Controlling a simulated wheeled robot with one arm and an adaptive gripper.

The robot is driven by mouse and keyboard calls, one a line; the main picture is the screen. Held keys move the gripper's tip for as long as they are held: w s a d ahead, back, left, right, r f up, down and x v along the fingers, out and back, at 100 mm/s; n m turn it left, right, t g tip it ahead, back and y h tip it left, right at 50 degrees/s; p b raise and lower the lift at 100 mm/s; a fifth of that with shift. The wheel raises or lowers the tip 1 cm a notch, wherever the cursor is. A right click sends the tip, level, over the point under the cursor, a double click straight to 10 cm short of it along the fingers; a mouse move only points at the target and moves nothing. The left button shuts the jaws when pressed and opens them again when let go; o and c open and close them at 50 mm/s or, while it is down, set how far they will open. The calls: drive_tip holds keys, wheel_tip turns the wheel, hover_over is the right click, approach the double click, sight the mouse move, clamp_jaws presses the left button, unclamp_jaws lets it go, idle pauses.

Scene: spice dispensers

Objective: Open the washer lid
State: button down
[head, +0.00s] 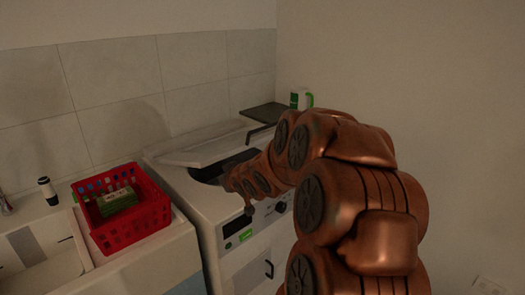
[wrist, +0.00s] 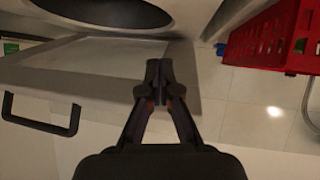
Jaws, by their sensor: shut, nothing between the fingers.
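The washer (head: 240,215) is a white top-loader, with a dark round opening (wrist: 105,10) at the upper edge of the wrist view. Its pale lid (head: 205,147) is raised at a slant behind the opening in the head view. The lid (wrist: 85,62) also shows as a light grey panel in the wrist view. My gripper (wrist: 158,66) is shut and empty, its fingertips in front of the lid's edge region; I cannot tell whether they touch it. In the head view my copper arm reaches over the washer and hides part of its top; the fingers are hard to make out there.
A red basket (head: 150,212) with bottles and a green box stands left of the washer. A dark board (head: 268,111) and a green-white mug (head: 301,98) are at the back right. A black handle (wrist: 40,118) shows at left in the wrist view. A tiled wall (head: 110,75) stands behind.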

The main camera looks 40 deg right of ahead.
drive_tip(key=w+d+f+t+b, duration=0.1)
drive_tip(key=w+d+t+b, duration=0.2)
drive_tip(key=d, duration=0.4)
drive_tip(key=t+y+b, duration=0.3)
drive_tip(key=t+b, duration=0.4)
drive_tip(key=t, duration=0.3)
approach(262, 139)
drive_tip(key=s+a, duration=0.4)
drive_tip(key=s, duration=0.3)
drive_tip(key=shift+n, duration=0.4)
drive_tip(key=shift+d+p+x, duration=0.2)
drive_tip(key=shift+p+x, duration=0.3)
drive_tip(key=shift+x, duration=3)
drive_tip(key=shift+d+p+x, duration=0.15)
drive_tip(key=shift+p+x, duration=0.35)
drive_tip(key=shift+x, duration=3)
drive_tip(key=shift+r, duration=0.15)
